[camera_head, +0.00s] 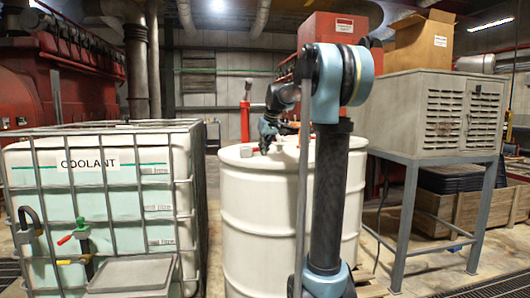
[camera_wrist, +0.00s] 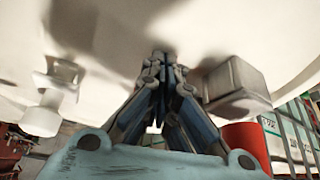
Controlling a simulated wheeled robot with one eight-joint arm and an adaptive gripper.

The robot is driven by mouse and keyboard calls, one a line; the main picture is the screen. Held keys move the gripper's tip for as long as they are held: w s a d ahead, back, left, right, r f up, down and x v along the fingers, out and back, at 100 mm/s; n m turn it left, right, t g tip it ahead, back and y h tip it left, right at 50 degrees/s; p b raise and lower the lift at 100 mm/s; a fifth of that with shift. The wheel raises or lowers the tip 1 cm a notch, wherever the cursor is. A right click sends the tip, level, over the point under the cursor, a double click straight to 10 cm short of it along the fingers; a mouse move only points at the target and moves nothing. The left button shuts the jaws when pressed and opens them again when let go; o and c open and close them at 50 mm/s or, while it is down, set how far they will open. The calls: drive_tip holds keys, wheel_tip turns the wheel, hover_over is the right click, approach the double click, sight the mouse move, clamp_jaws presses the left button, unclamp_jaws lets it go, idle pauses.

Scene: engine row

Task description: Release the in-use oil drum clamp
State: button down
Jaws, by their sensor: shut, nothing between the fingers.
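A large white drum (camera_head: 262,225) stands upright in the middle of the head view; its pale top (camera_wrist: 125,25) fills the upper part of the wrist view. My gripper (camera_head: 264,150) is over the drum's top. Its fingers (camera_wrist: 160,55) are together and empty; I cannot tell whether the tips touch the drum. A grey block (camera_wrist: 236,85) is right of the fingers in the wrist view, and it also shows on the drum top in the head view (camera_head: 246,151). A white stepped fitting (camera_wrist: 48,98) is at the left. I cannot pick out the clamp for certain.
A caged coolant tank (camera_head: 125,205) stands left of the drum. A grey louvred cabinet (camera_head: 415,115) on legs stands right, with a wooden crate (camera_head: 455,210) beneath. A red upright piece (camera_head: 245,115) rises behind the drum. My arm hides part of the drum's right side.

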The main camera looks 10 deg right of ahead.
drive_tip(key=shift+s+d+r, duration=0.1)
drive_tip(key=shift+s+r, duration=0.1)
drive_tip(key=shift+r, duration=0.3)
drive_tip(key=s+d, duration=0.1)
drive_tip(key=s, duration=0.2)
drive_tip(key=s+d, duration=0.2)
drive_tip(key=s, duration=0.2)
drive_tip(key=s+d, duration=0.1)
drive_tip(key=s, duration=0.3)
drive_tip(key=shift+s+d, duration=0.1)
drive_tip(key=shift+d, duration=0.15)
